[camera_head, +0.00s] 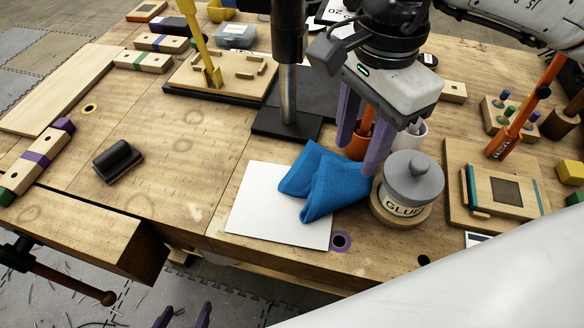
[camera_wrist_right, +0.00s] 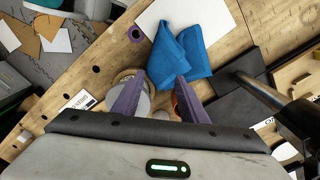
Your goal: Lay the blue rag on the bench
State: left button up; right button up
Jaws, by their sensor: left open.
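The blue rag (camera_head: 324,182) lies crumpled and folded on the bench (camera_head: 170,190), partly over a white sheet (camera_head: 262,212). It also shows in the right wrist view (camera_wrist_right: 190,50), just beyond the fingertips. My right gripper (camera_head: 360,155) has purple fingers spread apart, pointing down by the rag's right edge and the glue jar; its fingers are empty in the right wrist view (camera_wrist_right: 161,76). Whether a fingertip touches the rag I cannot tell. Only the purple fingertips of my left gripper (camera_head: 184,315) show at the bottom edge, apart and empty, off the bench's front.
A glue jar (camera_head: 402,192) stands just right of the rag. An orange cup (camera_head: 358,143) and a white cup (camera_head: 410,137) are behind it. A lamp base (camera_head: 287,124) is behind the rag. A black block (camera_head: 118,160) lies left; bench around it is clear.

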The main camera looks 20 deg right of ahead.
jog(key=c, duration=0.3)
jog(key=shift+w+f, duration=0.15)
jog(key=shift+w, duration=0.1)
jog(key=c, duration=0.4)
jog(key=w, duration=0.1)
jog(key=w+f, duration=0.1)
jog(key=w+a, duration=0.1)
jog(key=shift+w+f, duration=0.25)
jog(key=shift+w, duration=0.1)
grip_shut()
jog(key=shift+w+f, duration=0.15)
jog(key=shift+f, duration=0.6)
jog(key=shift+w+f, duration=0.1)
jog(key=shift+f, duration=0.65)
jog(key=shift+f, duration=0.1)
notch_tip(320, 180, down, 5)
jog(key=b, duration=0.5)
notch_tip(320, 180, up, 10)
jog(key=p, duration=0.5)
jog(key=shift+p, duration=0.3)
